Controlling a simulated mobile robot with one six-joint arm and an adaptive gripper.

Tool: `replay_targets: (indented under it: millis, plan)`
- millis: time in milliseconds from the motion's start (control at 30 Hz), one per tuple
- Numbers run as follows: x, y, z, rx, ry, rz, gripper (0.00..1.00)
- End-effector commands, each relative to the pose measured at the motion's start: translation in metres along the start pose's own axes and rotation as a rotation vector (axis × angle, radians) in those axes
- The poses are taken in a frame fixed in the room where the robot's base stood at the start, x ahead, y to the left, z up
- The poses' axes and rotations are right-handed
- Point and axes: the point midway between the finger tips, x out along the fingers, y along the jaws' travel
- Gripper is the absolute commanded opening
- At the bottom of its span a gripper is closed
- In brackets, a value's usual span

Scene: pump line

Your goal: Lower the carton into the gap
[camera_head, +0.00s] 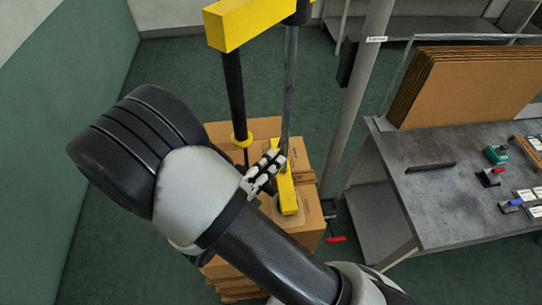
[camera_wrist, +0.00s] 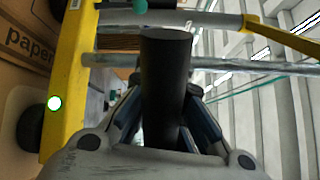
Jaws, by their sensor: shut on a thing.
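A brown carton (camera_head: 306,228) is under a yellow lifting bar (camera_head: 287,190) in the head view, with a pale round pad at the bar's near end against its top. In the wrist view, the bar (camera_wrist: 70,70) shows a lit green lamp and a dark round cup beside a carton face (camera_wrist: 25,45) printed "paper". My gripper (camera_head: 264,173) is at the bar, shut on a black handle (camera_wrist: 165,80) that stands between its fingers. The gap is not clearly visible; my arm covers much of the near side. I cannot tell whether the carton touches those around it.
Other cartons (camera_head: 226,131) stand close behind. A yellow overhead beam (camera_head: 240,22), a black hanging tube (camera_head: 233,90) and a grey post (camera_head: 355,95) rise nearby. A grey workbench (camera_head: 430,185) with flat cardboard (camera_head: 460,85) is at right. Green floor (camera_head: 180,75) is free at left.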

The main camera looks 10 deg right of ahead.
Motion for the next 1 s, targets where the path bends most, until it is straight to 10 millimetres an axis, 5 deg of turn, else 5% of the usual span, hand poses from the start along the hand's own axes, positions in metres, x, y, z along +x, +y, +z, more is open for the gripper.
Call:
replay_targets:
  millis: [233,267,567,1000]
  plan:
    - [0.0,0.0,0.001,0.004,-0.002,0.002,0.0]
    - [0.0,0.0,0.001,0.004,-0.002,0.001,0.09]
    - [-0.007,-0.001,0.002,0.005,-0.006,0.0,0.29]
    - [-0.092,0.0,0.002,0.006,-0.008,0.003,0.31]
